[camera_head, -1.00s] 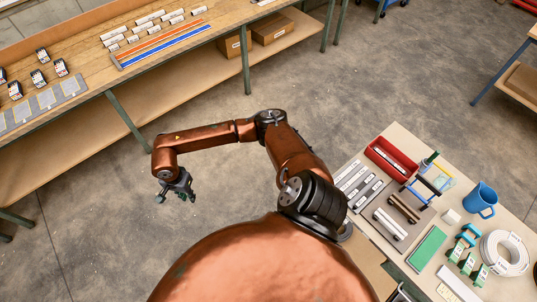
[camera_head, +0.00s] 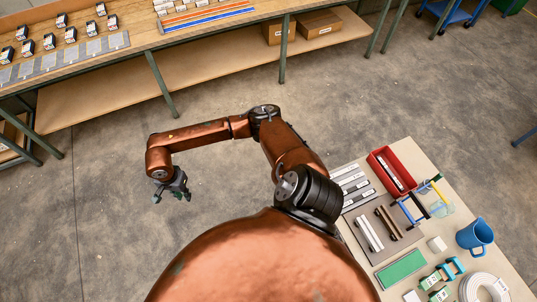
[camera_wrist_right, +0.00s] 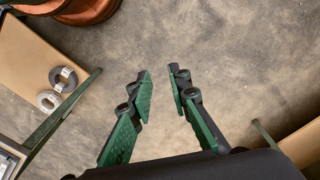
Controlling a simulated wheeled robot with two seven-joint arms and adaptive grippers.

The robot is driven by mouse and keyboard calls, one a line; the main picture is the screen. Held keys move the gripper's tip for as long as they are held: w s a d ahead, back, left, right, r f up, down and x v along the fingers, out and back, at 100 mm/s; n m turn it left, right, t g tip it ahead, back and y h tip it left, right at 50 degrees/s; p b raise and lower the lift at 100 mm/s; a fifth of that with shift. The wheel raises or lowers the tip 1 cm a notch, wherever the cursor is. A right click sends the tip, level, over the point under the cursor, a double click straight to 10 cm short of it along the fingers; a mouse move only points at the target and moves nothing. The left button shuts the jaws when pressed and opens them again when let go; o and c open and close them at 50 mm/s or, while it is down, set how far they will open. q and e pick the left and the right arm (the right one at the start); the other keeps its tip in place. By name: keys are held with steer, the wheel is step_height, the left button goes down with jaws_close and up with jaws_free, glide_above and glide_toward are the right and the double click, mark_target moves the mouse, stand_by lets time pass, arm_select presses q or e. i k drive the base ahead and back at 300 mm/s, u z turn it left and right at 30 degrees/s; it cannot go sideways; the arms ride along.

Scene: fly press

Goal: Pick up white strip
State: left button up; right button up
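White strips (camera_head: 369,233) lie side by side with brown strips (camera_head: 388,222) on a grey mat on the table at the right in the head view. Other pale and grey labelled strips (camera_head: 349,179) lie at that table's left edge; I cannot tell which white strip is meant. My right gripper (camera_head: 172,195) hangs over bare floor, well left of this table, open and empty. In the right wrist view its green-padded fingers (camera_wrist_right: 158,95) are apart with only floor between them. My left gripper is not in view.
The right table (camera_head: 398,150) also bears a red bin (camera_head: 380,166), a green block (camera_head: 401,269), a blue mug (camera_head: 474,237) and a white coil (camera_head: 484,288). A long wooden bench (camera_head: 135,52) with small boxes stands at the back. Open floor lies between.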

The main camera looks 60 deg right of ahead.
mark_target(342, 172)
steer(key=k, duration=0.55)
steer(key=z, duration=1.95)
steer(key=i, duration=0.5)
steer(key=u, duration=0.05)
